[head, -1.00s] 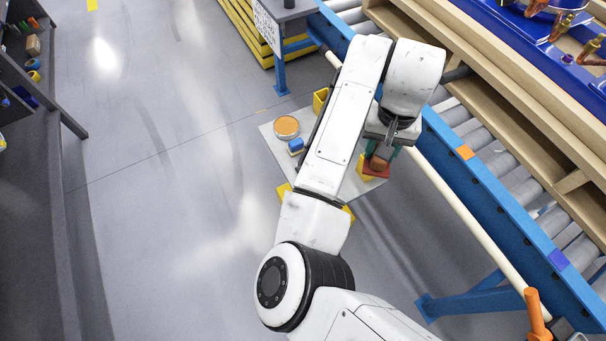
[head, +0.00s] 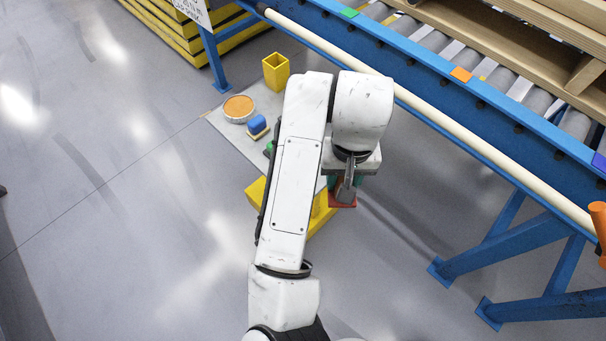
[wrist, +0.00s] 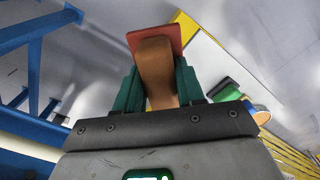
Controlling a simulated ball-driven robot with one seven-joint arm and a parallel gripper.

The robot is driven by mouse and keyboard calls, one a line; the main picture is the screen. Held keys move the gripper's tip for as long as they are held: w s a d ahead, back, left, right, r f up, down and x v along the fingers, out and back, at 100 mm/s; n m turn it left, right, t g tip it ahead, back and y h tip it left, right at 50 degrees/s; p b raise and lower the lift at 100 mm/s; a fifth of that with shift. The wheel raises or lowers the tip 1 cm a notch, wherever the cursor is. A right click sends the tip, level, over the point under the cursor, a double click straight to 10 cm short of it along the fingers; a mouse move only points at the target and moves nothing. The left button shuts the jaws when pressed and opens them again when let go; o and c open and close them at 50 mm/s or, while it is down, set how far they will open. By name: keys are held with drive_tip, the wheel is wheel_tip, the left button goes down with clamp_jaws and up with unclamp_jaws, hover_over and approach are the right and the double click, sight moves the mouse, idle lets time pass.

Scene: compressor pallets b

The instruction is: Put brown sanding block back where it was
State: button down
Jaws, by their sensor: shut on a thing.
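The brown sanding block (wrist: 157,72) is between the green fingers of my gripper (wrist: 157,92) in the wrist view. A flat red piece (wrist: 154,38) shows at the block's far end; I cannot tell whether it is joined to the block or lies beneath it. In the head view my gripper (head: 345,184) points down with the red piece (head: 341,201) just below it, beside a yellow holder (head: 318,223). My arm hides part of that holder, and the block is mostly hidden in this view.
A pale mat (head: 228,132) on the floor bears a round orange-topped tin (head: 239,108), a blue block (head: 258,126) and a yellow square cup (head: 276,72). A blue-framed roller conveyor (head: 450,88) runs behind and right, its legs near my arm. Floor at left is clear.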

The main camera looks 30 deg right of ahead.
drive_tip(key=w+f+b, duration=0.1)
drive_tip(key=w+f, duration=0.2)
drive_tip(key=w, duration=0.1)
drive_tip(key=w+a+f+b, duration=0.1)
drive_tip(key=w+f, duration=0.2)
drive_tip(key=w, duration=0.1)
drive_tip(key=w+f+b, duration=0.1)
drive_tip(key=w+f, duration=0.1)
drive_tip(key=w, duration=0.2)
drive_tip(key=shift+w+a+f, duration=0.25)
drive_tip(key=shift+f, duration=0.15)
drive_tip(key=shift+w+f, duration=0.5)
drive_tip(key=shift+f, duration=0.1)
drive_tip(key=shift+a+f+b, duration=0.1)
drive_tip(key=shift+f+b, duration=0.4)
drive_tip(key=shift+f, duration=1)
drive_tip(key=shift+f, duration=0.1)
drive_tip(key=c, duration=0.7)
unclamp_jaws()
wheel_tip(320, 180, up, 12)
drive_tip(key=shift+r+p, duration=0.1)
drive_tip(key=shift+p, duration=0.95)
